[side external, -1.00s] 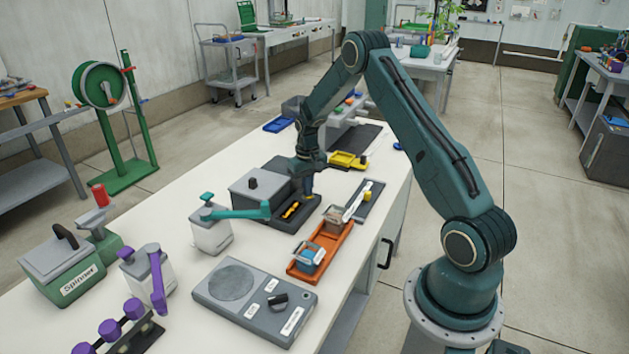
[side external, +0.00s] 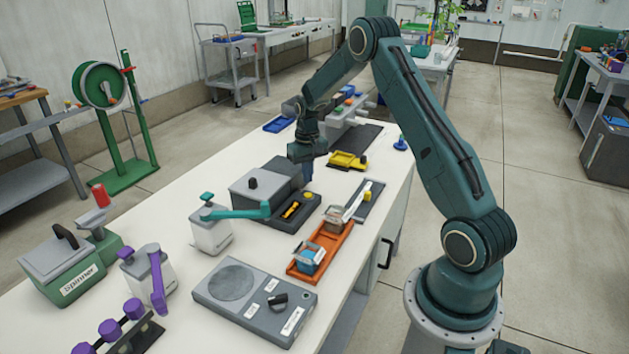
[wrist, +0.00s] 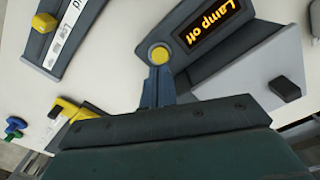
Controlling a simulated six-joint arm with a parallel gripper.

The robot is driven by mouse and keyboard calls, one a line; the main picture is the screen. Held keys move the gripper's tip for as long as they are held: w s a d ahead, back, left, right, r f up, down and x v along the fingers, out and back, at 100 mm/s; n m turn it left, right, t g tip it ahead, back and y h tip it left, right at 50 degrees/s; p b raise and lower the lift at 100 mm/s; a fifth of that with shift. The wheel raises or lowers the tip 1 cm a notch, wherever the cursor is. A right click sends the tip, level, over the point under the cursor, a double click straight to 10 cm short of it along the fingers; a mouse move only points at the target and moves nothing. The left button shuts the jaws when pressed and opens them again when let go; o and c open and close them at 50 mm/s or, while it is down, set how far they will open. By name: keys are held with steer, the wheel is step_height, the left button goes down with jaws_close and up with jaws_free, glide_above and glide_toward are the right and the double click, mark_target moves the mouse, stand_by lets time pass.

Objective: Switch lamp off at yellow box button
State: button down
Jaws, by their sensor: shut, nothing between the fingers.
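The dark box (side external: 282,218) with an amber display stands on the white bench, and a round yellow button (wrist: 159,54) sits on its top face. The display (wrist: 212,21) reads "Lamp off" in the wrist view. The button also shows in the side view (side external: 308,197). My gripper (wrist: 157,74) is shut and empty; in the wrist view its fingertips appear just below the button. In the side view my gripper (side external: 307,180) is beyond the button, seemingly apart from it. The exact gap cannot be told.
A grey box with a black knob (side external: 253,184) adjoins the display box. An orange tray (side external: 315,265) with small jars lies in front. A dark strip with a yellow slider (side external: 367,196) is to the right. A yellow tray (side external: 347,160) lies behind.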

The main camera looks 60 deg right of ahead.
steer(key=shift+r, duration=1.15)
steer(key=s+a+r+n+t, duration=0.1)
steer(key=s+a+r, duration=0.3)
steer(key=a+r, duration=0.5)
steer(key=s+a+r+n+t, duration=0.1)
steer(key=s+a+r+n, duration=0.15)
steer(key=a+r, duration=0.6)
steer(key=s+a+r+n+t, duration=0.1)
steer(key=s+a, duration=0.4)
steer(key=s, duration=0.5)
steer(key=s+a+r+n+t, duration=0.1)
steer(key=s+a+r, duration=0.3)
steer(key=s, duration=0.6)
steer(key=shift+a+t, duration=0.65)
steer(key=shift+t, duration=0.15)
